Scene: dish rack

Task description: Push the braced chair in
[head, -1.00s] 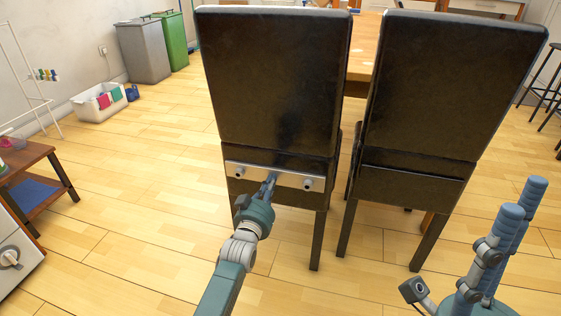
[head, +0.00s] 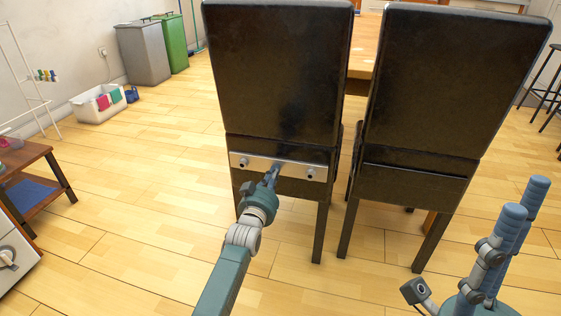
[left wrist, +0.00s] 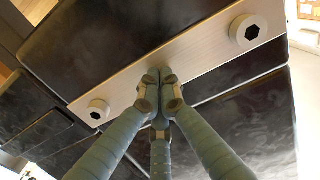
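The braced chair (head: 277,80) is the left of two dark high-backed chairs in the head view, with its back toward me. A metal brace plate (head: 285,165) with a bolt near each end crosses its lower back. My left gripper (head: 274,170) reaches the plate near its middle. In the left wrist view the fingers (left wrist: 159,76) come together against the lower edge of the plate (left wrist: 190,60), with nothing visible held between them. My right gripper's fingers (head: 523,210) point upward at the lower right, away from the chairs; their closure is unclear.
A second dark chair (head: 450,85) stands close on the right. A wooden table (head: 365,45) is beyond both chairs. A low side table (head: 40,180) and white appliance (head: 15,255) are at left. The floor (head: 150,190) left of the chair is clear.

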